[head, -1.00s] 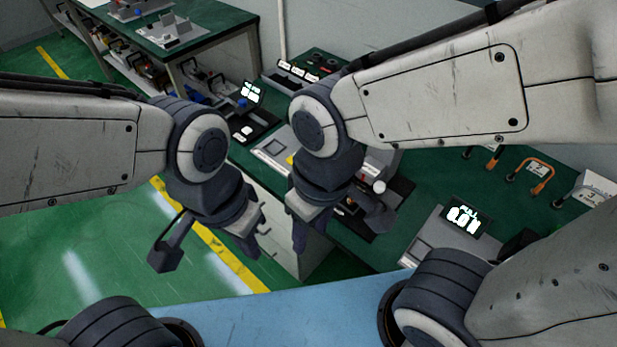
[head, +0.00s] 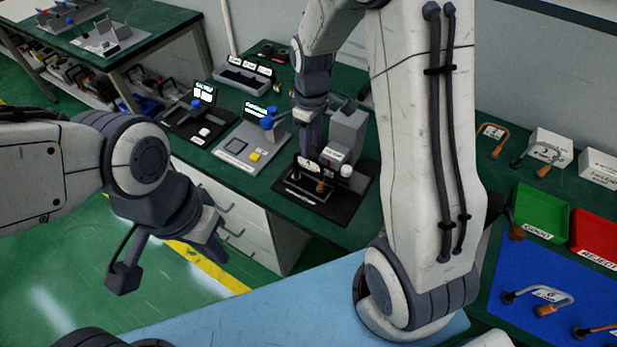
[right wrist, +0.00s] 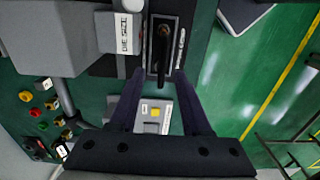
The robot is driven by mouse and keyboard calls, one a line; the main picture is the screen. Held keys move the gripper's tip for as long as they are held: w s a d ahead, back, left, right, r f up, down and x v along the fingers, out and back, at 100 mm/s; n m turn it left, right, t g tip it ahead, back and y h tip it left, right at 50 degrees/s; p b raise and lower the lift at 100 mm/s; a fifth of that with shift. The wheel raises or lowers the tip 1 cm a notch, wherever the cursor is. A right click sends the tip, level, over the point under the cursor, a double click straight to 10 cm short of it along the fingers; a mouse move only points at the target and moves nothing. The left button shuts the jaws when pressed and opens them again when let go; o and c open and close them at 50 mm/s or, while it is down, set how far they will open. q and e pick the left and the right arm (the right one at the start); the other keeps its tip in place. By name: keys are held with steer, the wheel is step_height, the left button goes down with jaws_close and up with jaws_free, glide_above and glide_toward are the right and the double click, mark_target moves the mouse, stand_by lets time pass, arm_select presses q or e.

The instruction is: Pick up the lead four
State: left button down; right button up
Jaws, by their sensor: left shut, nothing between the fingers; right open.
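A lead with a dark end and an orange-brown end (head: 321,186) stands in a black fixture (head: 345,200) on the green bench, beside a small white card (head: 309,167) whose number I cannot read. In the right wrist view a dark lead (right wrist: 163,45) lies in the fixture's slot, just beyond my fingertips. I cannot tell for sure that it is lead four. My right gripper (head: 309,148) points down above the fixture, open and empty; its fingers also show in the right wrist view (right wrist: 158,76). My left gripper (head: 212,248) is shut and empty, left of the bench over the floor.
Beside the fixture stand a grey block (head: 347,132) and a panel (head: 240,145) with a yellow button. At right are several other leads, a green tray (head: 540,212), a red tray (head: 598,238) and a blue mat (head: 515,262). My right forearm hides part of the bench.

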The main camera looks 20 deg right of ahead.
steer(key=f, duration=0.1)
steer(key=f+p, duration=0.1)
steer(key=f, duration=0.2)
steer(key=shift+a, duration=0.25)
steer(key=shift+f+p, duration=0.3)
steer(key=shift+f, duration=0.4)
jaws_close()
